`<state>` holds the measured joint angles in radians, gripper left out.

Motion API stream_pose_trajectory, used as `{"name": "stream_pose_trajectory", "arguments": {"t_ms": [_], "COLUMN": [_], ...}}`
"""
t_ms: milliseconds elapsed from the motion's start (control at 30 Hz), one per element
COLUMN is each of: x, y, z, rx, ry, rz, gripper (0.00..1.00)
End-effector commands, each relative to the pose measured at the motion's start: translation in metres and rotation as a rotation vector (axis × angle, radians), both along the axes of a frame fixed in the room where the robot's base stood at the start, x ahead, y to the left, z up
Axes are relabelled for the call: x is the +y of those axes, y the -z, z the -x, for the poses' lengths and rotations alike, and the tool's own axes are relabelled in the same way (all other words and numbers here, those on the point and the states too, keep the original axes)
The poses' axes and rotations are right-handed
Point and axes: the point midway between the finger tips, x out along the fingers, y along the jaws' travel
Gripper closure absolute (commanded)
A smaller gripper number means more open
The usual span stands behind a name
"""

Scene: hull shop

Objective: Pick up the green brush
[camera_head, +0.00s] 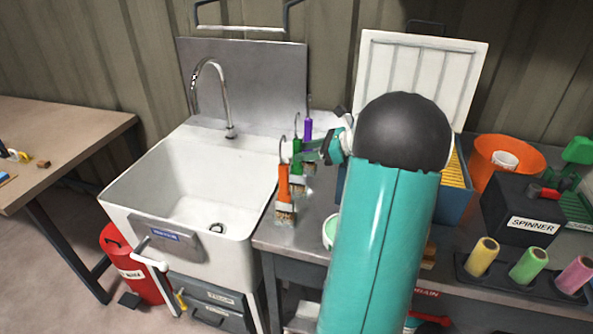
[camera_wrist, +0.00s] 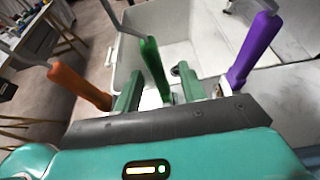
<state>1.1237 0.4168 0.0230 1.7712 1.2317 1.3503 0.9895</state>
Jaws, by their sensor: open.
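The green brush (camera_head: 297,150) stands with its handle up on the bench beside the sink, in a row between the orange brush (camera_head: 284,188) and the purple brush (camera_head: 307,130). My gripper (camera_head: 308,154) reaches in from the right at the green brush, with its lower part partly hidden. In the wrist view, the green brush handle (camera_wrist: 154,66) rises between the two green fingers of my open gripper (camera_wrist: 160,82). I cannot tell whether either finger touches it. The orange brush (camera_wrist: 80,86) is left of the fingers and the purple brush (camera_wrist: 254,48) is right.
The white sink (camera_head: 190,175) with a faucet (camera_head: 212,90) is left of the brushes. An orange bucket (camera_head: 535,150), a black spinner box (camera_head: 525,205) and several colored spools (camera_head: 528,265) stand to the right. The neighboring brushes leave little side room.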

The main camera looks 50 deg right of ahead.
Motion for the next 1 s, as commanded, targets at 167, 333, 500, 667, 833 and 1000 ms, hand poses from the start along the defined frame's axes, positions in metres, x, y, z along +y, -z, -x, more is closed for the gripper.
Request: {"name": "stream_pose_trajectory", "arguments": {"t_ms": [167,333,500,667,833,1000], "x": [0.01,0.023,0.027,0.027,0.026,0.026], "y": [0.008,0.019,0.022,0.022,0.022,0.022], "z": [-0.015,-0.036,-0.045,-0.044,-0.044,-0.044], "rx": [0.0,0.0,-0.001,0.0,0.0,0.0], "ry": [-0.001,-0.001,0.0,0.0,0.0,0.0], "rz": [-0.003,-0.002,0.0,0.0,0.0,0.0], "gripper": [0.59,0.59,0.59,0.59,0.92,1.0]}}
